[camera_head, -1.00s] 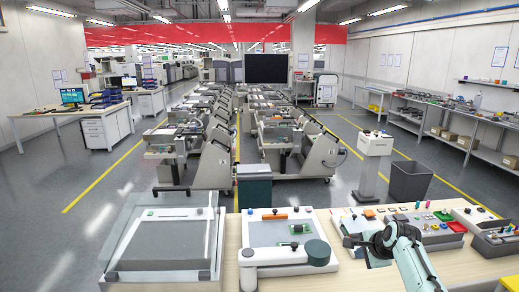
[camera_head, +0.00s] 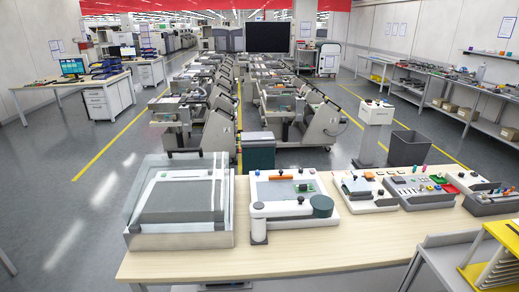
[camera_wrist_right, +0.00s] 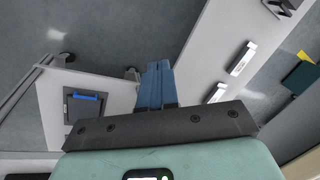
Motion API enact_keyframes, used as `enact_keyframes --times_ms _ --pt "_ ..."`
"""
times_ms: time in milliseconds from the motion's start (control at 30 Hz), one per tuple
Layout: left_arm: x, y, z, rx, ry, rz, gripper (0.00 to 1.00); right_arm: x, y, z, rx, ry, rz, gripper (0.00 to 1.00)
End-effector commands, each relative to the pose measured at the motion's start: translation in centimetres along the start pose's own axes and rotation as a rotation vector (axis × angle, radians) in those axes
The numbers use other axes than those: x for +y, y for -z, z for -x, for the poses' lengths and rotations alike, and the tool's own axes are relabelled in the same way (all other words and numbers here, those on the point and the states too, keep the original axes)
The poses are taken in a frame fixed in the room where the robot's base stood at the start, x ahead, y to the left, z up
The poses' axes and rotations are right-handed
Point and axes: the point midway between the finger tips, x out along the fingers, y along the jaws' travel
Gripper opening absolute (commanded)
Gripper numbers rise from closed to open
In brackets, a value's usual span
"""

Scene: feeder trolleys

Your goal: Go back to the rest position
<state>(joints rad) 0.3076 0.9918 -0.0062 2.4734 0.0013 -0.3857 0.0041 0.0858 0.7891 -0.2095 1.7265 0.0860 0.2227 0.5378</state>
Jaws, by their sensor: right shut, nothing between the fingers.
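My right gripper (camera_wrist_right: 158,84) shows in the right wrist view, its two blue fingers side by side and shut, with nothing between them. It points over grey cabinet surfaces and the dark floor, touching nothing that I can see. Neither gripper shows in the head view now. My left gripper is in no view.
The wooden workbench (camera_head: 345,245) holds a glass-lidded box (camera_head: 182,243), a white device with a green board (camera_head: 278,220) and several button panels (camera_head: 420,193). A grey cart (camera_head: 440,262) and yellow rack (camera_head: 495,250) stand at the lower right. Floor shows beyond the bench.

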Motion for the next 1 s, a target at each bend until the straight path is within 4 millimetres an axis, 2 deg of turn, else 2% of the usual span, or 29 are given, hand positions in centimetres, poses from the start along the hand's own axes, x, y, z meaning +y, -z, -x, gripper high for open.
enact_keyframes --times_ms 33,100,167,200,300,400,500,633,1000 --pt "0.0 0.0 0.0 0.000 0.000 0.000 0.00 2.5 -3.1 -1.7 -0.044 -0.027 0.044 0.00" --pt "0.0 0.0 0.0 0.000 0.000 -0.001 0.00 5.5 -7.3 -3.4 -0.096 -0.047 0.121 0.00" --pt "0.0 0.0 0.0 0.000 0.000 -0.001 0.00 8.0 -11.1 -4.3 -0.143 -0.059 0.186 0.00" --pt "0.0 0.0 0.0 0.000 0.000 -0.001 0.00 9.6 -13.6 -4.6 -0.176 -0.062 0.230 0.00" --pt "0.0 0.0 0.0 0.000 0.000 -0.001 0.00 12.9 -19.5 -4.4 -0.252 -0.058 0.331 0.00" --pt "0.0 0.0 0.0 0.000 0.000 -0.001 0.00 15.2 -24.1 -3.4 -0.313 -0.043 0.410 0.00" --pt "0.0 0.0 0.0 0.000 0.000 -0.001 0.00 16.6 -27.1 -2.4 -0.354 -0.026 0.464 0.00" --pt "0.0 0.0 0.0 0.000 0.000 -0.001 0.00 17.1 -28.7 -1.7 -0.374 -0.012 0.497 0.00" --pt "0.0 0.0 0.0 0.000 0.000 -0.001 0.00 17.2 -28.8 -1.6 -0.375 -0.012 0.499 0.00"
